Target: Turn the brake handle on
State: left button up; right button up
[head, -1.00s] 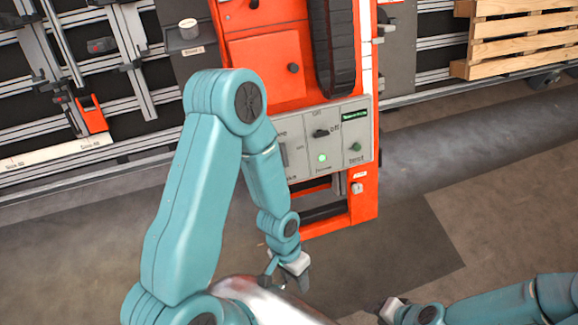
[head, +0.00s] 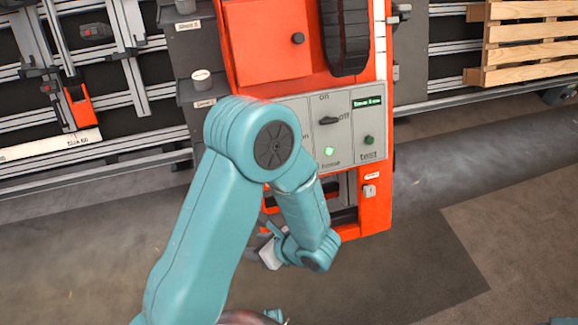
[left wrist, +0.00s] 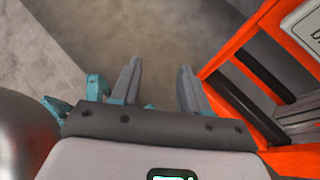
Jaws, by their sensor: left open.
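A grey control panel (head: 352,104) is on the front of the orange cabinet. My left arm covers the panel's left section, so I see no handle there and cannot tell which control is the brake handle. My left gripper (head: 262,236) is below the panel, in front of the cabinet's lower frame. The left wrist view shows its two fingers (left wrist: 158,78) apart and empty, beside the orange frame.
The orange cabinet (head: 377,210) has an open lower frame. A green test button (head: 369,140) is on the panel's right. Rails with an orange-and-black tool (head: 80,108) are at left, and a wooden pallet (head: 530,45) at upper right. Floor at right is clear.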

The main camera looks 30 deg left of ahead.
pick_arm(q)
jog(key=w+d+r+m+t+y+b, duration=0.2)
jog(key=w+r+m+t+b, duration=0.15)
jog(key=w+t, duration=0.35)
jog(key=w+d+r+m+t+y+b, duration=0.2)
jog(key=w+r+m+t+b, duration=0.15)
jog(key=w+t, duration=0.4)
jog(key=shift+n+g, duration=0.3)
jog(key=shift+g, duration=0.55)
jog(key=b+x, duration=0.2)
jog(key=x, duration=1.4)
jog(key=shift+w+a+r, duration=0.1)
jog(key=shift+w+a, duration=0.15)
jog(key=shift+w, duration=0.1)
pick_arm(e)
notch_tip(320, 180, down, 13)
jog(key=shift+d, duration=0.3)
pick_arm(q)
jog(key=shift+c, duration=0.3)
pick_arm(e)
jog(key=shift+r, duration=0.1)
pick_arm(q)
jog(key=shift+y, duration=0.3)
grip_shut()
